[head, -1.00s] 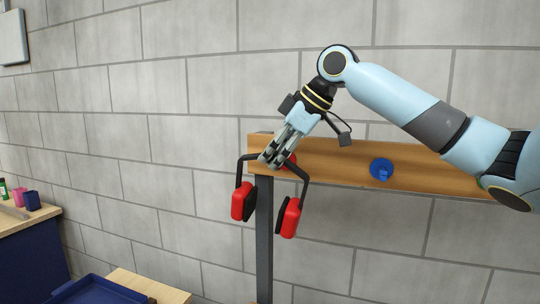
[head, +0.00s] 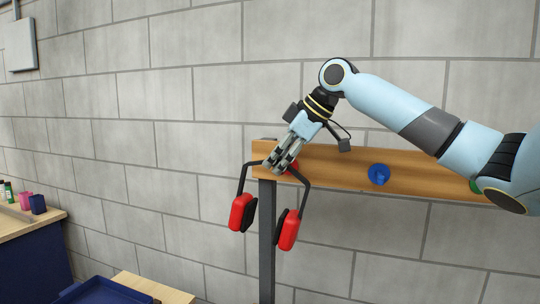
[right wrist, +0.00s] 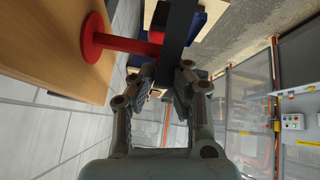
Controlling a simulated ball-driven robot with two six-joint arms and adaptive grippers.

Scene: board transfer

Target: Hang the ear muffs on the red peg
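The ear muffs (head: 242,212), two red and black cups on a black headband, hang below my right gripper (head: 272,166) at the left end of the wooden beam. In the right wrist view the headband (right wrist: 177,38) runs between the fingers of my right gripper (right wrist: 166,78), which look shut on it. The red peg (right wrist: 95,38) sticks out of the beam, its shaft reaching towards the band. I cannot tell whether the band rests on it. In the head view the peg (head: 294,165) is mostly hidden behind the gripper. My left gripper is out of view.
The wooden beam (head: 335,168) stands on a dark post (head: 267,245) before a grey block wall. A blue peg (head: 379,174) sits further right, with a green one (head: 474,187) partly behind my arm. Tables with a blue tray (head: 105,292) and small items stand lower left.

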